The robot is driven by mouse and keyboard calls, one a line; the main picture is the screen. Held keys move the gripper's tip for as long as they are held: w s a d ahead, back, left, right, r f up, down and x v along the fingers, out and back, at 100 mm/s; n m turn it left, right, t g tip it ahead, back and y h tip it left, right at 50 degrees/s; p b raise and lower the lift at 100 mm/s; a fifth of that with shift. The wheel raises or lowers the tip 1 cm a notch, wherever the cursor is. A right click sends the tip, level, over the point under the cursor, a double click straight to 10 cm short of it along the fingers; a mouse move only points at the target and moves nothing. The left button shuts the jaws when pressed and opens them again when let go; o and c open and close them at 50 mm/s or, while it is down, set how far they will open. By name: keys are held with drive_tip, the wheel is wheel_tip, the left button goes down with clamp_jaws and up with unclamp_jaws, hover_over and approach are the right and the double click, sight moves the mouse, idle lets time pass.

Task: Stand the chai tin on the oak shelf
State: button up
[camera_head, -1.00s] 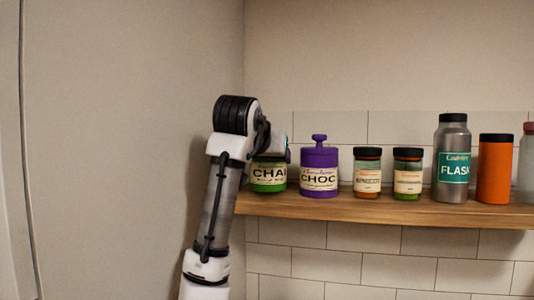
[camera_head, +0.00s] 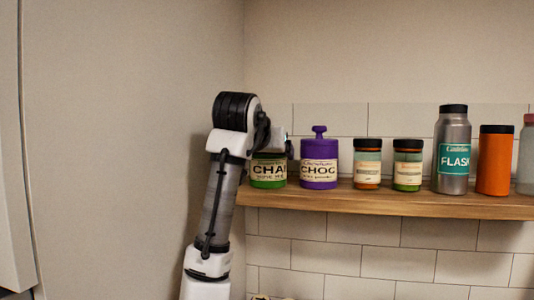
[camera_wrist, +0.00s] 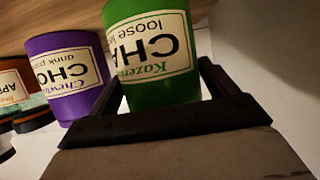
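The chai tin (camera_head: 268,171), green with a cream label, is upright at the left end of the oak shelf (camera_head: 390,201). Its base looks level with the neighbouring tin's; I cannot tell for sure that it bears on the wood. My gripper (camera_head: 281,148) is at the tin's upper part, and the top of the tin is hidden behind it. In the wrist view, upside down, the fingers of my gripper (camera_wrist: 162,85) lie on both sides of the chai tin (camera_wrist: 155,52), close against it.
A purple choc tin (camera_head: 319,168) stands close right of the chai tin. Two jars (camera_head: 367,166), a steel flask (camera_head: 452,150), an orange canister (camera_head: 495,162) and a pale bottle (camera_head: 527,165) follow along the shelf. A side wall (camera_head: 130,150) rises close to the left.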

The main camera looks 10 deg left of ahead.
drive_tip(key=shift+o, duration=1.1)
drive_tip(key=b+v, duration=0.4)
drive_tip(key=v, duration=1)
drive_tip(key=shift+b, duration=0.35)
drive_tip(key=shift+d+f, duration=0.1)
drive_tip(key=shift+f, duration=0.1)
